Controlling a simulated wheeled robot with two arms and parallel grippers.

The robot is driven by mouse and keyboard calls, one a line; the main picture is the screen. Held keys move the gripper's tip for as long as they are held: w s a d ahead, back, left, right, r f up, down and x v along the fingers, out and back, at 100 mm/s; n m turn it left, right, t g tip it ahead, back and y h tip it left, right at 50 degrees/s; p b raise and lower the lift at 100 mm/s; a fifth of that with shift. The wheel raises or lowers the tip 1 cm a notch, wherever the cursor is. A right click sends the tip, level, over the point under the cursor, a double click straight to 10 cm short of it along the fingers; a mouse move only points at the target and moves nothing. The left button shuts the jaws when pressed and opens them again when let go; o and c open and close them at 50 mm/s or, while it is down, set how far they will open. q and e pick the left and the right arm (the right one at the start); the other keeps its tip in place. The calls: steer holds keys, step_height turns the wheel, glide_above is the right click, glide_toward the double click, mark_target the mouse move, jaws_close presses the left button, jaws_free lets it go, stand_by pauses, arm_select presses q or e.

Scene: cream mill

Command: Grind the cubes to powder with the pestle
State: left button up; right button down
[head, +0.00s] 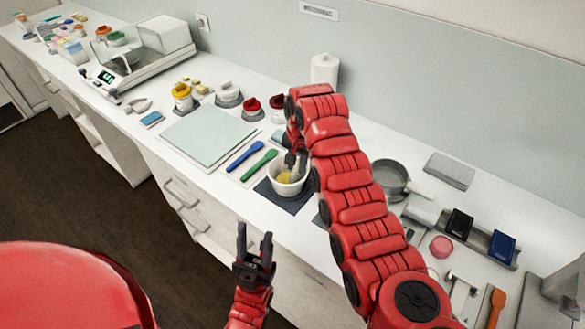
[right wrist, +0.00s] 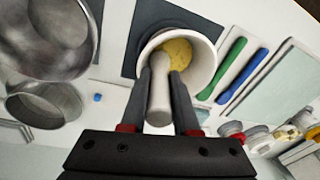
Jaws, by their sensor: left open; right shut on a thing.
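A white mortar bowl (head: 287,186) stands on a dark mat (head: 270,195) on the counter. In the right wrist view the bowl (right wrist: 205,62) holds a yellow mass (right wrist: 177,52); whether it is cubes or powder I cannot tell. My right gripper (right wrist: 172,80) is shut on the light grey pestle (right wrist: 159,95), whose lower end reaches into the bowl beside the yellow mass. In the head view my right gripper (head: 296,158) is just above the bowl, partly hidden by my arm. My left gripper (head: 254,243) is open and empty, in front of the counter edge.
A blue spatula (head: 245,156) and a green spatula (head: 259,165) lie left of the bowl, beside a pale board (head: 208,133). A grey pan (head: 390,177) stands to the right. Several jars and a scale (head: 125,70) stand further left along the counter.

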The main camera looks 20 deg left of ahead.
steer(key=shift+s+a+f+b, duration=0.15)
steer(key=shift+s+a+b, duration=0.15)
steer(key=shift+s+a, duration=0.3)
steer(key=shift+s+a+f+b, duration=0.1)
steer(key=shift+s+a+b, duration=0.25)
steer(key=shift+a, duration=0.35)
steer(key=shift+d, duration=0.6)
steer(key=shift+w+d+r+b, duration=0.15)
steer(key=shift+w+d+b, duration=0.3)
steer(key=shift+w+d, duration=0.5)
steer(key=shift+a, duration=0.15)
steer(key=shift+w+r, duration=0.1)
steer(key=shift+r, duration=0.1)
steer(key=shift+r, duration=2.85)
steer(key=shift+r+p, duration=0.4)
steer(key=shift+r, duration=1.05)
